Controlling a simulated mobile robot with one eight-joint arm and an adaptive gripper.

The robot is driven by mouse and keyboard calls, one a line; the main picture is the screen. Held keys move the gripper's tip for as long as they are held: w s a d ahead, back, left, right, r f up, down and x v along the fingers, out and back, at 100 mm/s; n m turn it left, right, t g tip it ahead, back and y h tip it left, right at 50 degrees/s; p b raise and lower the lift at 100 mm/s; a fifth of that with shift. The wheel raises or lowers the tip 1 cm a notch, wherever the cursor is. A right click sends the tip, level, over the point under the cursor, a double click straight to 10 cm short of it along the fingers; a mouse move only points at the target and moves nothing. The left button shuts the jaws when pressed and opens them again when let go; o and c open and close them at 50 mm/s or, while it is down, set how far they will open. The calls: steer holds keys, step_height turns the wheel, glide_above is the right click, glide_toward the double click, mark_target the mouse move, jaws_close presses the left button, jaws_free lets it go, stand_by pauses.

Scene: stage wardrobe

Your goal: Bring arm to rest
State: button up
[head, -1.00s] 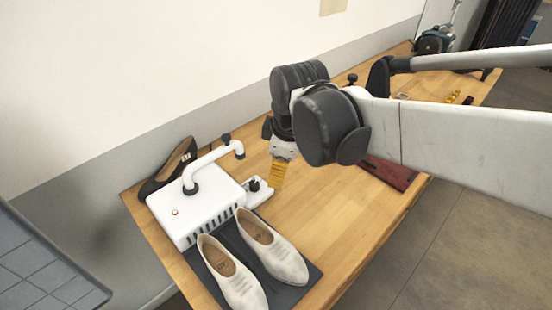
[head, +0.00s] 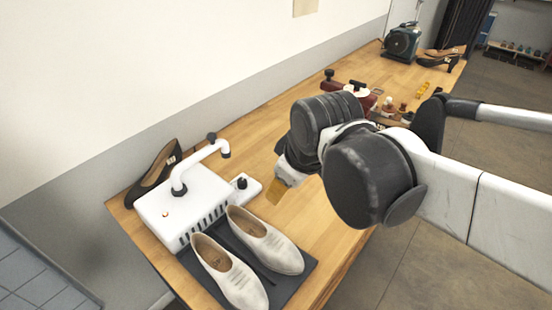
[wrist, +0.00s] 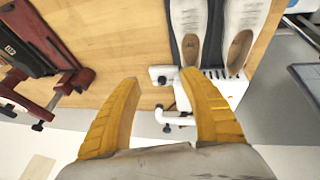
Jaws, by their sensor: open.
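My gripper (wrist: 160,115) has two yellow fingers, spread apart with nothing between them in the wrist view. In the head view my gripper (head: 277,188) hangs above the wooden bench, to the right of a white machine (head: 190,205) with a bent pipe. My arm's dark joints hide part of the bench behind it. The white machine also shows beyond the right finger in the wrist view (wrist: 225,88).
A pair of white shoes (head: 262,240) lies on a dark mat (head: 300,275) at the bench's near end. A black shoe (head: 150,180) is by the wall. A red device (wrist: 75,78) stands farther along the wooden bench (head: 255,140). A teal machine (head: 402,42) is at the far end.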

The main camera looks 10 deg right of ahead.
steer(key=s+d+f+m+t+h, duration=0.1)
steer(key=s+d+m+t, duration=0.1)
steer(key=s+d+m, duration=0.3)
steer(key=shift+s+d+f+m, duration=0.2)
steer(key=shift+s+d+m, duration=0.15)
steer(key=shift+d+m, duration=1.1)
